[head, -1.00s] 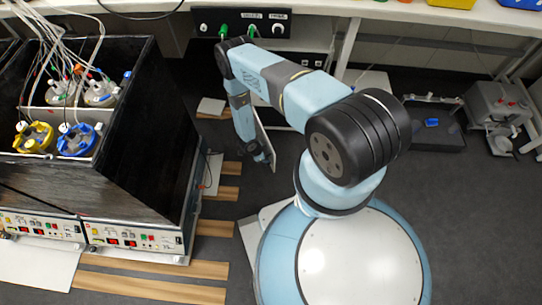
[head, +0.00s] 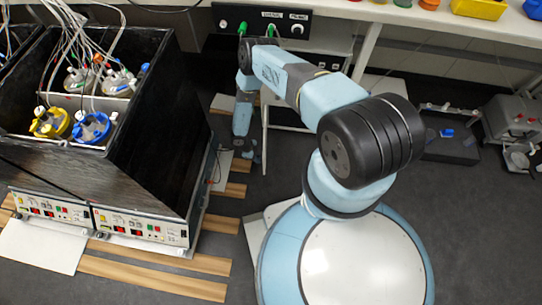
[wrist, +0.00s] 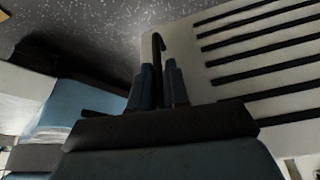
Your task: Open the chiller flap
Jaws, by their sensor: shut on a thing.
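The chiller flap is a pale panel with dark slots, filling the right of the wrist view (wrist: 240,45). In the head view the flap (head: 265,135) shows nearly edge-on as a thin pale strip standing out from under the bench, so it is swung partly open. A thin black hooked handle (wrist: 158,43) rises between my fingers. My gripper (wrist: 161,78) is shut on this handle. In the head view my gripper (head: 244,149) is low, just left of the flap, and its fingertips are too small to make out.
A black bioreactor box (head: 165,130) with bottles and tubes stands close on the left. Wooden strips (head: 150,276) lie on the floor under it. The white bench (head: 430,14) runs above the chiller.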

